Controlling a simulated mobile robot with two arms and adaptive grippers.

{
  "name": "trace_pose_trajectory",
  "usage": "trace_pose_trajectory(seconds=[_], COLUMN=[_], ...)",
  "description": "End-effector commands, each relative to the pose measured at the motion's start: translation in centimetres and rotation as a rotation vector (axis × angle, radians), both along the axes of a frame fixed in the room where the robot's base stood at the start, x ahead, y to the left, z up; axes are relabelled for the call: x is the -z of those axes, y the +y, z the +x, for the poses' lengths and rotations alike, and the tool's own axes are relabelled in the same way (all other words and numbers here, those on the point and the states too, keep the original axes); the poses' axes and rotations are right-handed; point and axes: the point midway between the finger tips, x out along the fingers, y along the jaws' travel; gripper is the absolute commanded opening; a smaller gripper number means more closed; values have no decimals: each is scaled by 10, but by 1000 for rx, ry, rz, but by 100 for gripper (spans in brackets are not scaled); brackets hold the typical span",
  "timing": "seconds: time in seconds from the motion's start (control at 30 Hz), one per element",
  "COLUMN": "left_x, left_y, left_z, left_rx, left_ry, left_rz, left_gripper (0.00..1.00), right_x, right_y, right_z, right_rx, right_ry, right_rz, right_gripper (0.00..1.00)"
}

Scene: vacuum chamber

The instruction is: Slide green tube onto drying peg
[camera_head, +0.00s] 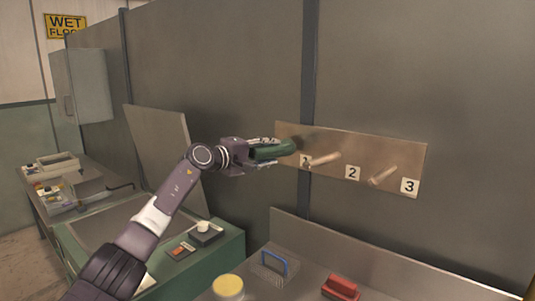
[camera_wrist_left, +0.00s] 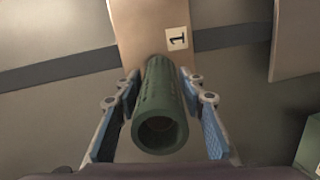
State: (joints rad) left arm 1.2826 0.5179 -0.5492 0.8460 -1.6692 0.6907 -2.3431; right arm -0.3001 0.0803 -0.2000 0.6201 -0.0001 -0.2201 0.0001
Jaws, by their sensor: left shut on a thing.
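The green tube (camera_head: 272,151) is held by my left gripper (camera_head: 262,152), which is shut on it in front of the left end of a wooden peg board (camera_head: 335,142). In the left wrist view the tube (camera_wrist_left: 163,105) lies between the two blue-padded fingers, its open near end facing the camera. Its far end points at the board (camera_wrist_left: 150,35) beside label 1 (camera_wrist_left: 177,38). Two light pegs show bare, one left of label 2 (camera_head: 322,160) and one left of label 3 (camera_head: 382,175). No peg shows left of label 1; the tube covers that area, and I cannot tell whether a peg is inside it.
Below the board is a counter with a yellow-lidded jar (camera_head: 228,287), a blue-handled item (camera_head: 274,264) and a red brush-like block (camera_head: 341,288). A green open-lidded chest (camera_head: 222,252) stands left of it. Space in front of the right pegs is clear.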

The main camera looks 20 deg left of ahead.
Motion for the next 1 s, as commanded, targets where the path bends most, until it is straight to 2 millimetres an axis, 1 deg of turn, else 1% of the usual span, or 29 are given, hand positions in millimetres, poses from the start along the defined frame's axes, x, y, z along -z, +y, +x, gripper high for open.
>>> trace_pose_trajectory(seconds=[0.5,1.0], left_x=[2,2], left_y=[-7,-8], left_z=[18,21], left_rx=[0,0], left_ry=[-1,0], left_rz=[0,-1], left_gripper=[12,12], right_x=[2,2], right_y=[0,1], right_z=[0,0], right_rx=[0,0], right_ry=[0,0], right_rz=[1,1], right_gripper=[40,40])
